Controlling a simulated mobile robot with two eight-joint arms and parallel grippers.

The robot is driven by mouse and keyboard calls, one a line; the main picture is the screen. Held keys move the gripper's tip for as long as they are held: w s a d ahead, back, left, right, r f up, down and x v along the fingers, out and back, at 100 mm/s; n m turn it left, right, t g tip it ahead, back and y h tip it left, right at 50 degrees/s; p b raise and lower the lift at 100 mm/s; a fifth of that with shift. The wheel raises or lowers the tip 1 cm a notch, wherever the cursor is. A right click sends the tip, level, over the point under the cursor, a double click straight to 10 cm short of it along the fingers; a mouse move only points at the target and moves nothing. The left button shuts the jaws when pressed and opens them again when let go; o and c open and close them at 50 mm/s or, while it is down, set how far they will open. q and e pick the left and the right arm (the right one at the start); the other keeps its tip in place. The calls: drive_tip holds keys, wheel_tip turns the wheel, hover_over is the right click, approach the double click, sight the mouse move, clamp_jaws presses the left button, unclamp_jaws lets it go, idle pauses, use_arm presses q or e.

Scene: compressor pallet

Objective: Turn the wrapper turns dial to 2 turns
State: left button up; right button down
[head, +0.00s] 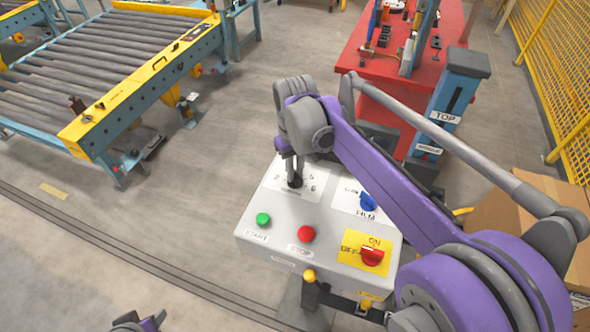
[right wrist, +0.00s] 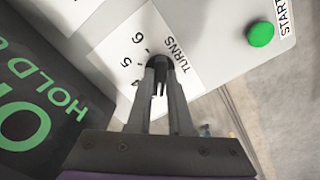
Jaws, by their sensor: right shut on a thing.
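The wrapper turns dial (head: 294,182) is a black knob on a white label at the far left of a grey control box (head: 270,248). My right gripper (head: 290,162) comes down on it from above, shut on the knob. In the right wrist view the gripper's fingertips (right wrist: 159,80) hold the black dial (right wrist: 157,62), beside the word TURNS and the numbers 4, 5 and 6. The dial's pointer is hidden by the fingers, so its setting cannot be read. A small grey and purple part of my left arm shows at the bottom edge; its jaws cannot be made out.
The box carries a green START button (head: 263,219), a red button (head: 306,234), a blue switch (head: 367,201) and a red ON/OFF switch (head: 371,256). A dark panel with green lettering (right wrist: 40,110) stands close in the wrist view. A roller conveyor (head: 110,60) is at upper left.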

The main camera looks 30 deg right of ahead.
drive_tip(key=n, duration=0.4)
drive_tip(key=shift+n, duration=2.2)
drive_tip(key=c, duration=0.8)
unclamp_jaws()
wheel_tip(320, 180, up, 11)
drive_tip(key=shift+f, duration=0.1)
